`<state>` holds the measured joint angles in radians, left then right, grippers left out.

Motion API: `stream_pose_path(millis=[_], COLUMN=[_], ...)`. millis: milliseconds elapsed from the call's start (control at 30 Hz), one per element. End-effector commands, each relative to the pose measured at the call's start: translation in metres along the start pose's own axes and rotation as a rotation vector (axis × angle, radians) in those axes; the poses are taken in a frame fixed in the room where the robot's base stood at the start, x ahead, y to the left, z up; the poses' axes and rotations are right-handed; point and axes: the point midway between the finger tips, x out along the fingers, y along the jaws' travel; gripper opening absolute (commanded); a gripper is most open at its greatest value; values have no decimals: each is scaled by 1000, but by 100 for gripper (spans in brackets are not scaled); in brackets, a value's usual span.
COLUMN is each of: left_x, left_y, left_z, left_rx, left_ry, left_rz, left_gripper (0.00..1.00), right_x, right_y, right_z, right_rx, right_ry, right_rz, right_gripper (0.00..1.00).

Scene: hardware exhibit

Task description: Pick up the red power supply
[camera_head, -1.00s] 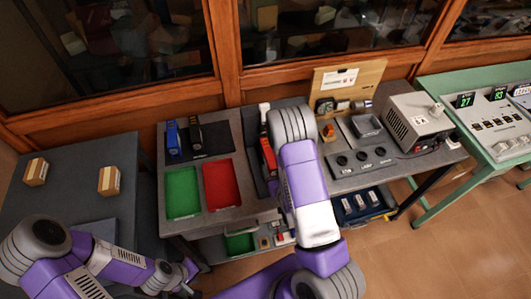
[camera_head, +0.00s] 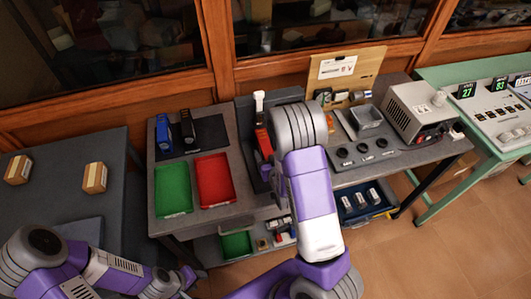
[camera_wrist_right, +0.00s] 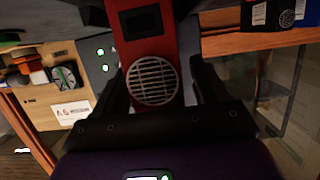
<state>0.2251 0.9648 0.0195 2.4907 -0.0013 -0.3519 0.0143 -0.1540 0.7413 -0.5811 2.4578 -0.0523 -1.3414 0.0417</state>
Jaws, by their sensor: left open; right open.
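The red power supply (camera_head: 263,141) stands in a dark upright holder on the grey bench, left of my right wrist in the head view. It has a white part on top. In the right wrist view the red power supply (camera_wrist_right: 150,48) shows a round vent grille and a dark rectangular window. The dark fingers of my right gripper (camera_wrist_right: 161,88) are open, one on each side of its red body. Contact cannot be made out. In the head view my right forearm hides most of that gripper. My left gripper (camera_head: 186,279) is low at the left, open and away from the power supply.
Green (camera_head: 173,189) and red (camera_head: 214,179) trays lie left of the holder, with blue (camera_head: 163,132) and black (camera_head: 187,128) devices behind them. A grey instrument box (camera_head: 415,108) stands at right. Small boxes (camera_head: 94,178) sit on the left table. A wooden-framed glass cabinet is behind.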

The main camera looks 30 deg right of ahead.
Motion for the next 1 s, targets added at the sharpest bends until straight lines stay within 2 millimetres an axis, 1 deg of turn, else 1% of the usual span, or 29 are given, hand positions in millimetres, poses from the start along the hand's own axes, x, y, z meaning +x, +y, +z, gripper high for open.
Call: stream_pose_path(millis=[33, 133, 400, 467, 500, 867, 900, 1000], left_x=[-1, -1, -1, -1, -1, -1, -1, -1], left_y=[0, 1, 1, 1, 0, 0, 0, 0], left_z=[0, 0, 0, 0, 0, 0, 0, 0], left_rx=[0, 1, 1, 0, 0, 0, 0, 0], left_ry=[1, 1, 1, 1, 1, 1, 1, 1], left_rz=[0, 0, 0, 0, 0, 0, 0, 0], left_gripper=[43, 43, 43, 43, 43, 43, 43, 43], right_x=[6, 14, 17, 17, 16, 16, 16, 17], right_y=[0, 0, 0, 0, 0, 0, 0, 0], right_z=[-2, -2, -2, -2, -2, -2, -2, -3], right_rx=[-1, -1, 0, 0, 0, 1, 1, 1], right_ry=[2, 1, 1, 1, 1, 1, 1, 6], right_rz=[0, 1, 0, 0, 0, 0, 0, 0], right_gripper=[72, 72, 72, 65, 59, 3, 0, 0])
